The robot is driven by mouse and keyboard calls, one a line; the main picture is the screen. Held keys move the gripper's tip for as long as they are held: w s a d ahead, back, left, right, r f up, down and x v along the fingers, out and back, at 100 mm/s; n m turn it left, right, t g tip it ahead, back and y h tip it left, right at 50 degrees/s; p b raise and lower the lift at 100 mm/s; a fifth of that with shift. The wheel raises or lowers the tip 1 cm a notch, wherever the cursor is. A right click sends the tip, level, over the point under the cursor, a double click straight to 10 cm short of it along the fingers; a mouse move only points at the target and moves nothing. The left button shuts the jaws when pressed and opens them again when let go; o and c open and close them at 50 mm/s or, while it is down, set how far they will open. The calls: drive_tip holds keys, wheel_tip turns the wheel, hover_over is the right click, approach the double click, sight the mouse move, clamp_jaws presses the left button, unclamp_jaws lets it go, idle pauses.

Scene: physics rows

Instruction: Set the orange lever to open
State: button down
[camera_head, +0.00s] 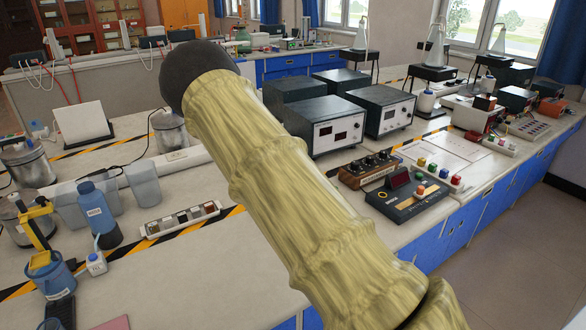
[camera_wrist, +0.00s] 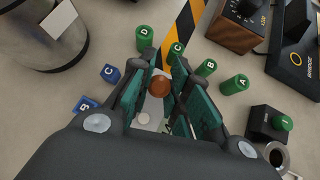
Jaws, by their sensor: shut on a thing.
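The orange lever (camera_wrist: 158,86) shows in the wrist view as a round orange-brown knob between my fingers. My gripper (camera_wrist: 160,82) is closed around this knob, with a teal pad on either side. The lever's shaft and base are mostly hidden by the fingers; a pale patch with a whitish round spot shows below the knob. I cannot tell the lever's angle or any open marking. In the head view my own arm crosses the middle of the picture and hides the gripper and the lever.
Green lettered cylinders (camera_wrist: 236,84) and blue lettered cubes (camera_wrist: 110,73) stand close around the gripper. A black box with a green knob (camera_wrist: 283,123) is at right. A metal can (camera_wrist: 45,35) is at upper left. Instrument boxes (camera_head: 338,128) stand on the bench beyond my arm.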

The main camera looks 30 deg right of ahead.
drive_tip(key=shift+w+a+r, duration=0.1)
drive_tip(key=shift+w+a, duration=0.15)
drive_tip(key=c, duration=1.3)
unclamp_jaws()
drive_tip(key=shift+a, duration=0.15)
drive_tip(key=shift+s+d, duration=0.25)
drive_tip(key=shift+d, duration=0.05)
drive_tip(key=v, duration=1.2)
drive_tip(key=shift+w+a, duration=0.1)
